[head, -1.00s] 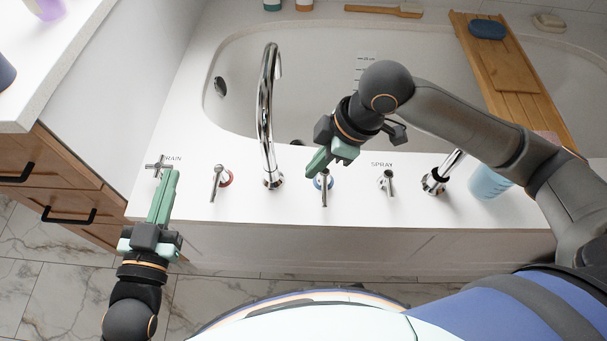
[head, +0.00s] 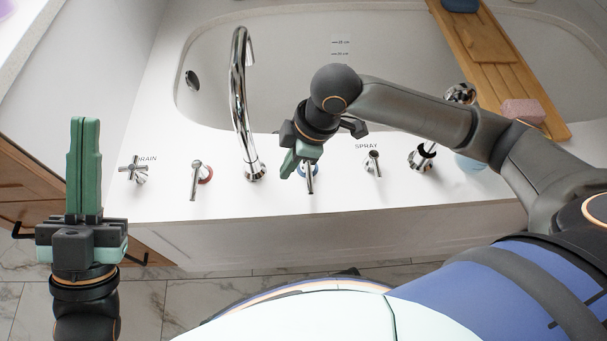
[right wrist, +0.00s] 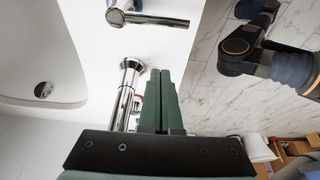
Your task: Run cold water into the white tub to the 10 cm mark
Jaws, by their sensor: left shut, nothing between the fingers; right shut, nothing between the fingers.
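The white tub (head: 215,118) lies behind the deck, with dark depth marks (head: 341,47) on its far wall. No stream shows at the chrome spout (head: 239,100). The blue-ringed lever (head: 310,180) points toward the front, right of the spout; the red-ringed lever (head: 196,180) stands left of it. My right gripper (head: 287,170) is shut and empty, just left of the blue-ringed lever; contact is unclear. In the right wrist view its fingertips (right wrist: 160,73) are apart from a chrome lever (right wrist: 150,19). My left gripper (head: 84,122) is shut and empty, left of the drain handle.
The cross-shaped drain handle (head: 134,170), spray lever (head: 373,163) and hand-shower fitting (head: 423,156) stand along the deck. A wooden bath tray (head: 490,65) with a pink block (head: 523,111) crosses the tub. Wooden drawers (head: 25,185) stand left.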

